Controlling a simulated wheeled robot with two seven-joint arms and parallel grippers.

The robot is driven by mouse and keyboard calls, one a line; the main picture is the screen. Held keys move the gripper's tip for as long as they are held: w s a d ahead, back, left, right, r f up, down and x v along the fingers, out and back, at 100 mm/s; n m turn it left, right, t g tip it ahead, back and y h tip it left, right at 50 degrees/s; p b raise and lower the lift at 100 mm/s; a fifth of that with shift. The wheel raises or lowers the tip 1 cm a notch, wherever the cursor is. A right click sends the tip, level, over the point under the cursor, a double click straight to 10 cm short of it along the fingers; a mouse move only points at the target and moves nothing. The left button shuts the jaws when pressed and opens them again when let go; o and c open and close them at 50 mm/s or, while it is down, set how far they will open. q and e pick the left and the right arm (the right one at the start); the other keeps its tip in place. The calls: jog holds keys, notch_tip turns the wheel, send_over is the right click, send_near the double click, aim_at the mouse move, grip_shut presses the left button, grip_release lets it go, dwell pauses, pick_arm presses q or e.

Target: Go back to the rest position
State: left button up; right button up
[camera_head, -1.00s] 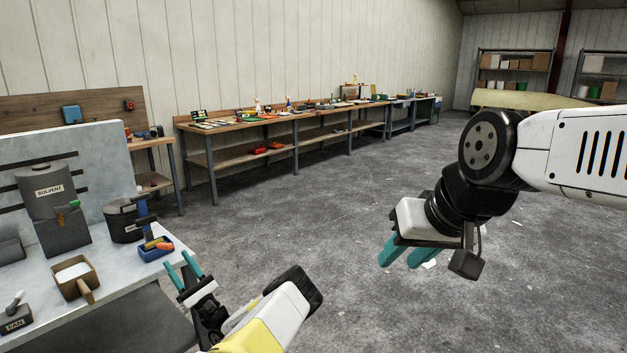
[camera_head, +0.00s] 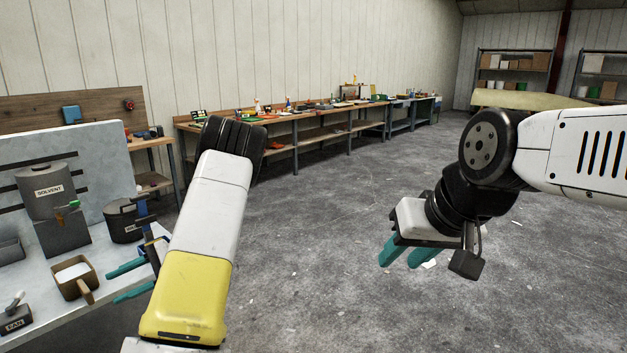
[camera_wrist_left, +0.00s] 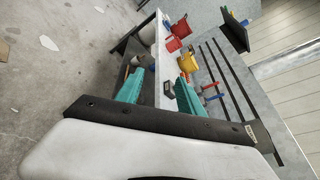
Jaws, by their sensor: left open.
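My left gripper (camera_head: 130,281) has teal fingers spread apart with nothing between them. It is in front of the right edge of the pale workbench (camera_head: 45,318), beside the small wooden box, and my white and yellow arm link stands to its right. In the left wrist view the two teal fingers (camera_wrist_left: 158,95) are apart and point toward the bench. My right gripper (camera_head: 407,252) hangs over the open floor with its two teal fingers pointing down and left. A gap shows between them and I see nothing held.
A grey solvent can (camera_head: 47,188), a black pot (camera_head: 124,222), a wooden box (camera_head: 72,283) and a grey pan (camera_head: 17,318) are on the workbench. A long bench (camera_head: 250,131) with tools runs along the wall. The floor (camera_head: 340,235) in the middle is clear.

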pick_arm(q)
jog(key=s+d+r+n+t+h, duration=0.1)
jog(key=s+d+r+t+h, duration=0.3)
jog(key=d, duration=0.6)
jog(key=s+d+r+n+t+h, duration=0.1)
jog(key=s+d+r+t+h, duration=0.4)
jog(key=d+r, duration=0.3)
jog(key=s+d+r+n+t+h, duration=0.1)
jog(key=s+d+r+t+h, duration=0.3)
jog(key=d, duration=0.8)
notch_tip(320, 180, up, 3)
jog(key=h, duration=0.2)
jog(key=shift+s+d+f+t+h, duration=0.2)
jog(key=shift+s+d+t+h, duration=0.1)
jog(key=shift+d+t, duration=0.1)
